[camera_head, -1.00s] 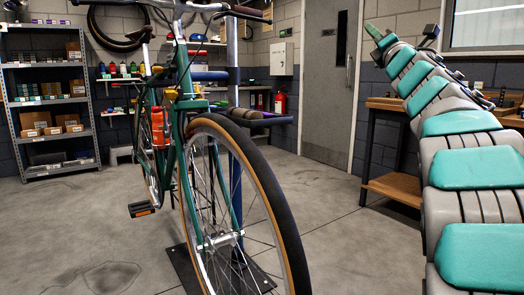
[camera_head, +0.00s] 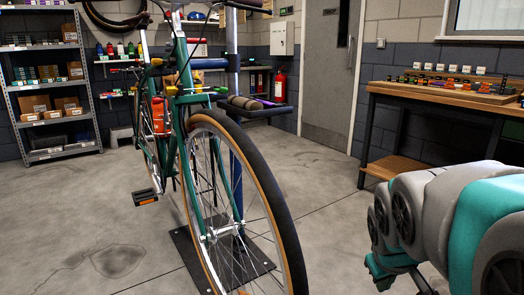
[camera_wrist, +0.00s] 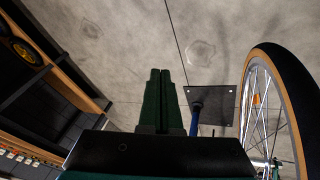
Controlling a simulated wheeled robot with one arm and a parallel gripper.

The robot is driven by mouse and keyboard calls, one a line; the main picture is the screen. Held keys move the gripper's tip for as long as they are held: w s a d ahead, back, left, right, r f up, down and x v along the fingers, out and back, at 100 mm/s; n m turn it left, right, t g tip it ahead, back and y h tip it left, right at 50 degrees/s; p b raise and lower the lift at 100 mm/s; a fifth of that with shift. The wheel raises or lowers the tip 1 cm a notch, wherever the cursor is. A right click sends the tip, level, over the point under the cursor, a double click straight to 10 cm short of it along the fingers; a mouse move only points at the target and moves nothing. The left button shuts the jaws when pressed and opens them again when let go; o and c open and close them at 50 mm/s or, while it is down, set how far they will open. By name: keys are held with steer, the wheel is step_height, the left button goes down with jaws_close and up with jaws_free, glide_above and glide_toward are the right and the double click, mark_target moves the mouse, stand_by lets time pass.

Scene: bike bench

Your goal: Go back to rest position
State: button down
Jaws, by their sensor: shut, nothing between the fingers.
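My arm (camera_head: 440,215) is folded low at the right of the head view, and its outer end runs out of sight below the picture. In the wrist view my gripper (camera_wrist: 160,74) shows its two dark green fingers side by side and touching. Nothing is between them, and they point out over bare concrete floor. The green bicycle (camera_head: 262,165) stands in a repair stand (camera_head: 233,60), to the left of my arm. Its front wheel (camera_wrist: 272,62) shows at the right of the wrist view, apart from the fingers.
The stand's dark base plate (camera_wrist: 212,103) lies on the floor near the wheel. A wooden workbench (camera_head: 440,97) with small parts on top is at the right. A metal shelf (camera_head: 92,90) with boxes stands back left. Open floor (camera_head: 330,210) lies between bike and bench.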

steer(key=s+a+f+g+y, duration=0.1)
steer(key=s+a+f+g, duration=0.1)
steer(key=s, duration=0.4)
steer(key=s+a+f+m+g, duration=0.1)
steer(key=s+a+f+g, duration=0.1)
steer(key=s+a, duration=0.2)
steer(key=s+a+f+m+g+y+p, duration=0.1)
steer(key=s+a+f+g, duration=0.1)
steer(key=s, duration=0.8)
steer(key=shift+s+a+f+y, duration=0.3)
steer(key=shift+a+f, duration=0.15)
steer(key=shift+f, duration=0.15)
steer(key=shift+w+a, duration=0.1)
steer(key=shift+w, duration=0.05)
